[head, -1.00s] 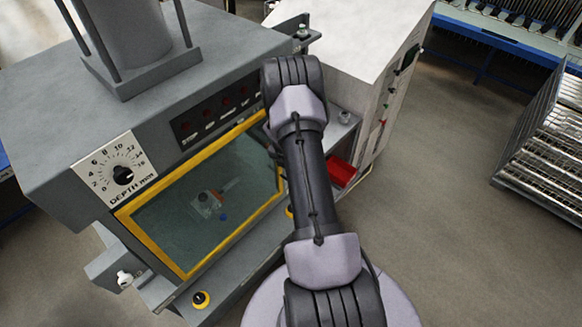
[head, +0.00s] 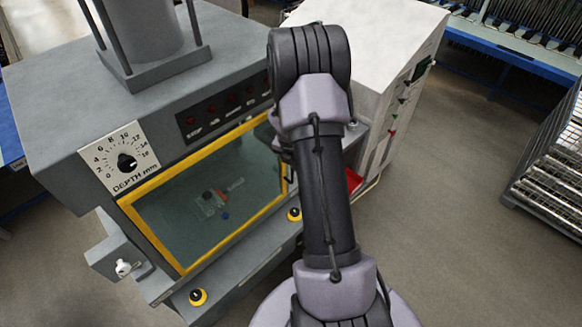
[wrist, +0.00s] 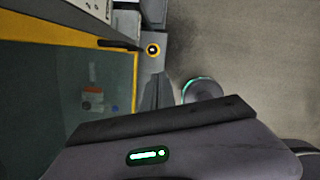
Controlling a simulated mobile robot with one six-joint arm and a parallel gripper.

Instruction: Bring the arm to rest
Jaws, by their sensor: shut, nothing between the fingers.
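My arm (head: 325,185) stands up through the middle of the head view, bent at the elbow near the top. My gripper is hidden behind the arm in that view. In the wrist view the dark fingers of my gripper (wrist: 158,88) are together, with nothing seen between them. They point toward the front of the press, beside its yellow-framed window (wrist: 108,85), and look apart from it.
The grey press (head: 50,120) fills the left, with a depth dial (head: 126,162) and a yellow-framed window (head: 215,200). Yellow-ringed buttons (head: 198,297) sit on its front ledge. A white cabinet (head: 385,50) and partly hidden red bin (head: 354,180) stand behind my arm. Floor at right is clear up to a wire rack (head: 550,170).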

